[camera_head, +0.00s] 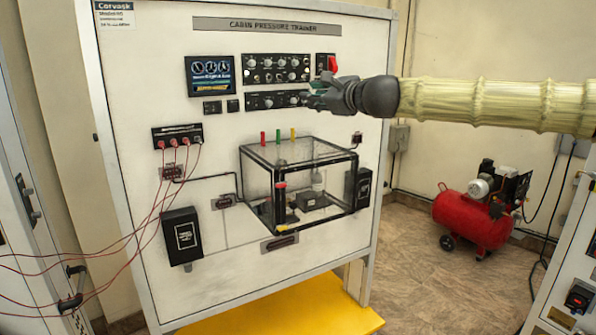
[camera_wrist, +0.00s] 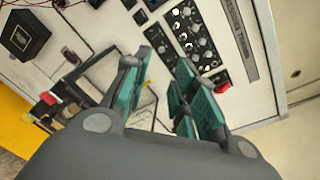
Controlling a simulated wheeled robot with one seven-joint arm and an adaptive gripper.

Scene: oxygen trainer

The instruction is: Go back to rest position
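My gripper (camera_head: 312,95) is at the end of my arm, which reaches in from the right in the head view. It is in front of the cabin pressure trainer panel (camera_head: 225,130), near the knob rows (camera_head: 277,68) and close to the red switch handle (camera_head: 332,64). In the wrist view my gripper (camera_wrist: 163,85) shows two teal-padded fingers standing apart with nothing between them. The knob rows (camera_wrist: 188,30) and the red handle (camera_wrist: 222,88) lie beyond the fingertips. Whether a fingertip touches the panel cannot be told.
A clear box (camera_head: 290,170) with a black frame juts from the panel below my gripper. Red cables (camera_head: 135,235) hang at the left. A red compressor (camera_head: 475,215) stands on the floor at the right. Another cabinet (camera_head: 575,275) edges in at the far right.

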